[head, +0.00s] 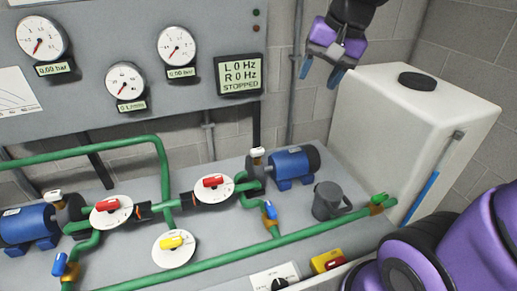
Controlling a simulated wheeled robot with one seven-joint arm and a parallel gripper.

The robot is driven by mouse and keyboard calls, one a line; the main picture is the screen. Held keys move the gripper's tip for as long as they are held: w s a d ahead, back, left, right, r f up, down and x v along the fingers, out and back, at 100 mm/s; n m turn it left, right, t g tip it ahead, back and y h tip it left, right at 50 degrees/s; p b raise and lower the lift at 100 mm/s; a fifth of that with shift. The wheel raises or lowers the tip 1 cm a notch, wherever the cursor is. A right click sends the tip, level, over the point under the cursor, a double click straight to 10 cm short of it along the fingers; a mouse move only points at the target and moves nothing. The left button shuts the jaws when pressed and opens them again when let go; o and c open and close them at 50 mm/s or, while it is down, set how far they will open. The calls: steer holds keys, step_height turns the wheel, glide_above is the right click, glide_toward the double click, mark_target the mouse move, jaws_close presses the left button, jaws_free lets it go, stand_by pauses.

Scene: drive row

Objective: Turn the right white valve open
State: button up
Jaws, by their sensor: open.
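The right white valve (257,153) is a small white handle on top of the dark pump fitting, left of the right blue motor (293,166). It is too small to tell which way the handle points. A second, left white valve (53,196) sits by the left blue motor (29,225). My gripper (320,73) is at the top, above and to the right of the right white valve and well apart from it. Its blue-tipped fingers are open, point down and hold nothing.
Green pipes (195,260) cross the bench, with red valves (213,181) and a yellow valve (171,241). A gauge panel with a display (239,75) reading STOPPED hangs behind. A white tank (385,120) and a grey jug (328,201) stand right. Space beneath my gripper looks clear.

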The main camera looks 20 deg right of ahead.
steer(key=w+f+m+g+y, duration=0.1)
steer(key=w+f+m, duration=0.35)
steer(key=w, duration=0.45)
steer(key=m+g+y, duration=0.1)
steer(key=m+g, duration=0.1)
steer(key=m, duration=0.6)
glide_toward(258, 149)
steer(key=x, duration=0.9)
steer(key=shift+a+f, duration=0.2)
steer(key=shift+f, duration=0.15)
steer(key=c, duration=0.9)
